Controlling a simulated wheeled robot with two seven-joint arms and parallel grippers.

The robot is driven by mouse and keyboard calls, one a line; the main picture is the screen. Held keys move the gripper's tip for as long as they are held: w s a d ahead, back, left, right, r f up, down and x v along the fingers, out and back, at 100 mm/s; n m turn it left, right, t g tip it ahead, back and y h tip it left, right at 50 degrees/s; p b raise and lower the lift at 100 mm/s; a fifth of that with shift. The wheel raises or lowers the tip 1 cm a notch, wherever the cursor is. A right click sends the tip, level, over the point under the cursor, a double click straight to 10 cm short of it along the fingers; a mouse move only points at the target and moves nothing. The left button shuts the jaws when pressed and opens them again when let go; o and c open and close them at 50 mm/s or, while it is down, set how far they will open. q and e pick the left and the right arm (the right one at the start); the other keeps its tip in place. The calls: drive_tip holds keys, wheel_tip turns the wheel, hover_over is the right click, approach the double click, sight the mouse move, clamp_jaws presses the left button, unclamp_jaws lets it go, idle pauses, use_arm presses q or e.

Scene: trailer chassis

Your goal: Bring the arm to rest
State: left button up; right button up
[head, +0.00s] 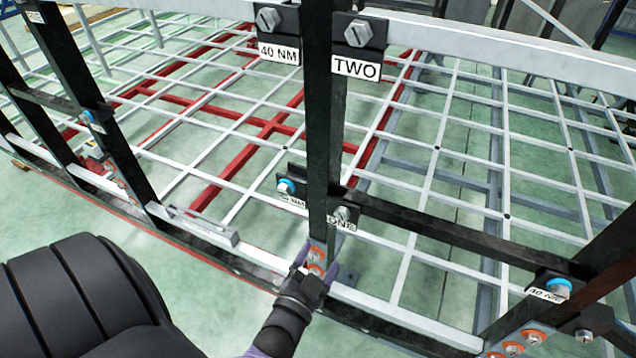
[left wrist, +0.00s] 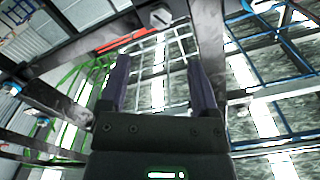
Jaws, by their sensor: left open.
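My left gripper (head: 318,265) is in front of the foot of the middle black upright (head: 325,130), close to its orange-ringed bolts. I cannot tell whether it touches the upright. In the left wrist view its two purple fingers (left wrist: 158,65) stand apart with nothing between them. My left arm comes in from the lower left. My right gripper is in neither view.
Bolts with plates reading "40 NM" (head: 278,52) and "TWO" (head: 356,67) sit high on the upright. A black crossbar (head: 460,238) runs right from it. A white grid (head: 440,150) lies behind. Green floor (head: 215,290) is clear at lower left.

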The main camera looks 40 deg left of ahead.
use_arm(q)
drive_tip(key=shift+s, duration=0.1)
idle(0.3)
drive_tip(key=s+d+f+g+h+b, duration=0.1)
drive_tip(key=s+d+f+g+b, duration=0.2)
drive_tip(key=f, duration=0.8)
drive_tip(key=s+d+f+g+h+b, duration=0.1)
drive_tip(key=s+f+g+h+b, duration=0.2)
drive_tip(key=f+b, duration=0.5)
drive_tip(key=s+d+f+g+b, duration=0.25)
drive_tip(key=s+f, duration=0.25)
drive_tip(key=f, duration=0.8)
drive_tip(key=s+a+f+g+b, duration=0.2)
drive_tip(key=s+f+g+b, duration=0.4)
drive_tip(key=s+f, duration=0.7)
drive_tip(key=s+g, duration=0.2)
drive_tip(key=s, duration=0.2)
drive_tip(key=shift+a+n, duration=0.15)
drive_tip(key=shift+n, duration=0.25)
